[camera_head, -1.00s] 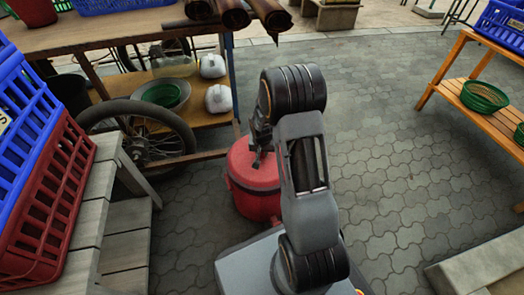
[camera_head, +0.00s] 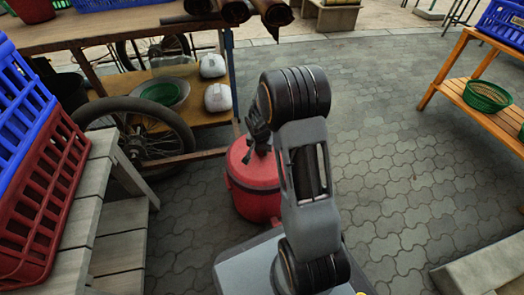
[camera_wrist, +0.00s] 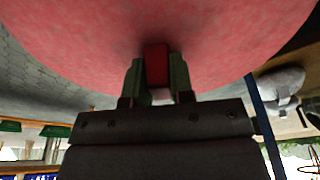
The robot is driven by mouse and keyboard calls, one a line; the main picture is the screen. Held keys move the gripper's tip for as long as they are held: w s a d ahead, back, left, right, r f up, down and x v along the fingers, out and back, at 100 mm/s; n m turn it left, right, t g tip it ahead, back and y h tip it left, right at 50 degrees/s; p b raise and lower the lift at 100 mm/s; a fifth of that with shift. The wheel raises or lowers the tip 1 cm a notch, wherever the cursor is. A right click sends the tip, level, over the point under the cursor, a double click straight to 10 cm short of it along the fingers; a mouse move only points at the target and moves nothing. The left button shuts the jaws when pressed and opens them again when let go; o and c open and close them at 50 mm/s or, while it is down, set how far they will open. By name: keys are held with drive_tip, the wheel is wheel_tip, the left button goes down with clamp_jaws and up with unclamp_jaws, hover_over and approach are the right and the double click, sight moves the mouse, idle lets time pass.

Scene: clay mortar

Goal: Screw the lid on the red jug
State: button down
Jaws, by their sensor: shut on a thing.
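The red jug (camera_head: 252,196) stands on the paving in front of the wheeled cart, and its broad red lid (camera_head: 238,165) covers its top. My gripper (camera_head: 256,150) is above the lid, partly hidden by my own arm. In the wrist view, my gripper (camera_wrist: 156,78) has its two green fingers shut on a red knob (camera_wrist: 156,62) at the middle of the lid (camera_wrist: 80,50). I cannot tell from these views whether the lid's thread is seated, since its underside is hidden.
The wooden cart with a spoked wheel (camera_head: 140,140) stands close to the left of the jug. Blue and red crates (camera_head: 45,190) sit on grey steps at left. An orange shelf (camera_head: 485,110) is at far right.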

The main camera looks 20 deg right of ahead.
drive_tip(key=m, duration=0.3)
drive_tip(key=shift+s+g, duration=0.1)
drive_tip(key=shift+g, duration=0.2)
drive_tip(key=m+g, duration=0.1)
drive_tip(key=m, duration=0.3)
drive_tip(key=shift+d+f+m+h, duration=0.1)
drive_tip(key=shift+f+m+h, duration=0.05)
drive_tip(key=shift+m+h, duration=0.25)
drive_tip(key=m+g, duration=0.1)
drive_tip(key=m, duration=0.3)
drive_tip(key=shift+s+f, duration=0.1)
drive_tip(key=m, duration=0.3)
drive_tip(key=shift+a+m+g, duration=0.25)
drive_tip(key=shift+m+g, duration=0.05)
drive_tip(key=c, duration=1.1)
unclamp_jaws()
drive_tip(key=shift+o, duration=1)
drive_tip(key=shift+d, duration=0.15)
